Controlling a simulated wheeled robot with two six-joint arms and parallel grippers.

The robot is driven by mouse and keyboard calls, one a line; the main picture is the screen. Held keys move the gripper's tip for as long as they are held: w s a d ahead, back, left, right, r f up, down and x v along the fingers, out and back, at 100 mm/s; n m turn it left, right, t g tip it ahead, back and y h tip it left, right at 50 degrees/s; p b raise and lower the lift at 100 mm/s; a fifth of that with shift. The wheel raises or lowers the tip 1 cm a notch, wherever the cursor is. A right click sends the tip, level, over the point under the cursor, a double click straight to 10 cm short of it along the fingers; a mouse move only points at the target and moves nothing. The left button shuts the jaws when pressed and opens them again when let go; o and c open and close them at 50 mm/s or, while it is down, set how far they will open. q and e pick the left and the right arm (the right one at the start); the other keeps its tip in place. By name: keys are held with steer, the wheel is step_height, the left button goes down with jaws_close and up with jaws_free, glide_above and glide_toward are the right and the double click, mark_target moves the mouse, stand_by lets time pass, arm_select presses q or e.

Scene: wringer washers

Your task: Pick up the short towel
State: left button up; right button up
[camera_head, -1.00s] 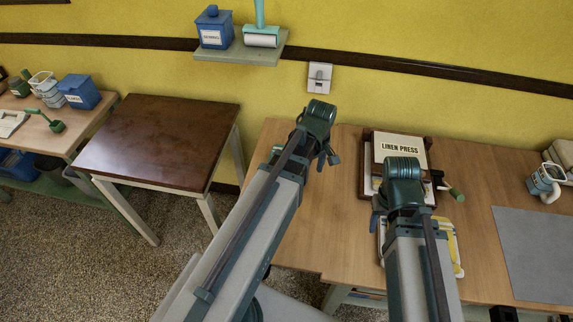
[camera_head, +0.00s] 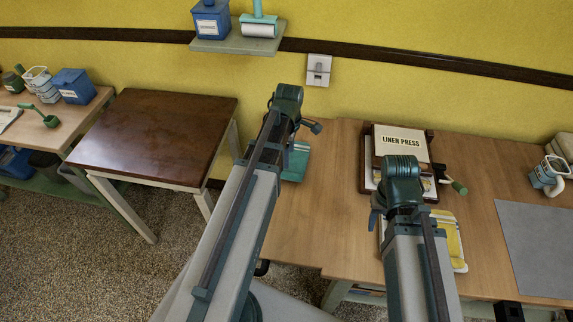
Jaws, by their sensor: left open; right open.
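A folded yellow and white cloth (camera_head: 449,238), which may be the short towel, lies on a pale tray (camera_head: 461,266) on the wooden table, partly hidden by my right arm. Its length cannot be judged. My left gripper (camera_head: 311,127) is open and empty above the table, well left of the cloth, mostly hidden behind my arm's end. My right gripper (camera_head: 377,216) is open, left of the cloth and largely hidden by my own arm. I see no contact between either gripper and the cloth.
The linen press (camera_head: 401,142) stands behind my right arm, its green-handled lever (camera_head: 459,188) to the right. A teal object (camera_head: 298,162) lies beside my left arm. A grey mat (camera_head: 540,245) lies at right. A brown-topped table (camera_head: 150,135) is clear at left.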

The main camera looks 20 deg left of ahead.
arm_select(q)
steer(key=b, duration=0.4)
glide_above(288, 174)
step_height(288, 174, down, 5)
steer(key=shift+s+d+f, duration=0.1)
steer(key=shift+s+d, duration=0.05)
arm_select(e)
step_height(288, 174, down, 5)
steer(key=shift+f, duration=0.1)
arm_select(q)
steer(key=f+b, duration=0.5)
steer(key=shift+w+a+f, duration=0.1)
steer(key=shift+w+a, duration=0.15)
arm_select(e)
step_height(288, 174, down, 5)
steer(key=shift+f, duration=0.15)
arm_select(q)
steer(key=shift+c, duration=0.3)
jaws_close()
